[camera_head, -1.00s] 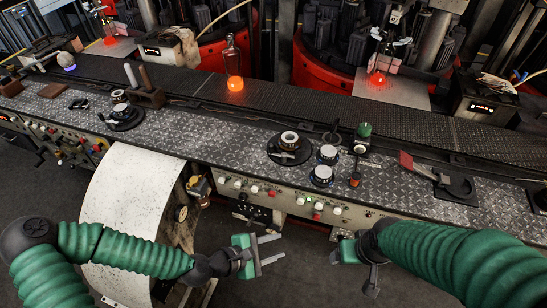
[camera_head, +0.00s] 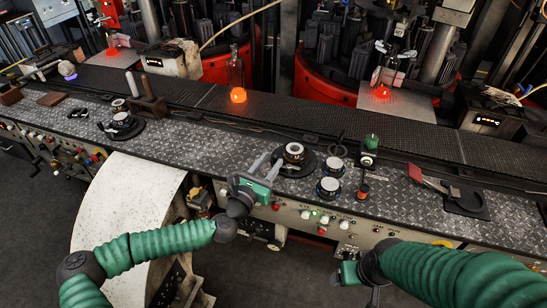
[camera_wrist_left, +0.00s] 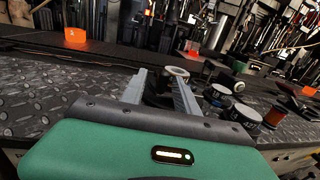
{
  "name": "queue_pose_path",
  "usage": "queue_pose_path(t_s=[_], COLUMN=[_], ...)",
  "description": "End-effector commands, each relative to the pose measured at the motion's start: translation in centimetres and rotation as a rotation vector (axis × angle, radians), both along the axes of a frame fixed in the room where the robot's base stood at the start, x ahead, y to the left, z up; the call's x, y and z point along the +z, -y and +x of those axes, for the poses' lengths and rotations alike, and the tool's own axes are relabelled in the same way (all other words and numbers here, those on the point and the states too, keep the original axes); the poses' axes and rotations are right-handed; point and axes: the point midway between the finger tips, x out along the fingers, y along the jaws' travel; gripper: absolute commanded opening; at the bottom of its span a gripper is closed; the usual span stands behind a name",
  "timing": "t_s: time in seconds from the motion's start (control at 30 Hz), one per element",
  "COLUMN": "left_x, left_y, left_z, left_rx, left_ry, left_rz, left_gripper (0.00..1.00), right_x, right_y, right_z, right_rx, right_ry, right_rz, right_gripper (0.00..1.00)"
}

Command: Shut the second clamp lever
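A black round fixture (camera_head: 311,166) with a white-rimmed ring (camera_head: 294,152) on it stands on the metal bench. A similar fixture (camera_head: 122,125) is farther left. I cannot tell for certain which part is the second clamp lever. My left gripper (camera_head: 267,166) is at the bench's front edge, just left of the nearer fixture, its fingers apart and pointing towards it. In the left wrist view the fingers (camera_wrist_left: 160,92) are open, and the white-rimmed ring (camera_wrist_left: 176,74) shows between and beyond them. My right gripper (camera_head: 356,272) is low in front of the bench, mostly hidden by its arm.
Two dark cylinders with pale tops (camera_head: 328,188) stand right of the fixture. A green knob (camera_head: 371,141) and a red-handled tool (camera_head: 428,178) are farther right. A glass bottle with a glowing base (camera_head: 237,80) stands behind. Buttons (camera_head: 320,215) line the front panel.

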Motion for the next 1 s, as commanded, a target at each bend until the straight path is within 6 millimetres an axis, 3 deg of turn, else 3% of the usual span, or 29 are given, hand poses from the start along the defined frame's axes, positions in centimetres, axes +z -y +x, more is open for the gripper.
queue_pose_path(t_s=[0.2, 0.47, 0.73, 1.0], left_x=[0.0, 0.0, 0.0, 0.0], left_y=[1.3, 1.3, 1.2, 1.2], left_z=[2.2, 2.4, 2.4, 2.4], left_rx=[-0.002, -0.002, -0.001, 0.001], left_ry=[0.001, 0.0, 0.0, 0.0], left_rz=[0.002, 0.001, 0.001, 0.001], left_gripper=[0.37, 0.37, 0.01, 0.0], right_x=[0.1, 0.1, 0.1, 0.1], right_y=[0.0, 0.0, 0.0, 0.0], right_z=[0.0, 0.0, 0.0, 0.0], right_rx=[0.0, 0.0, 0.0, 0.0], right_ry=[0.0, 0.0, 0.0, 0.0], right_rz=[0.0, 0.0, 0.0, 0.0], right_gripper=[0.78, 0.78, 0.78, 0.78])
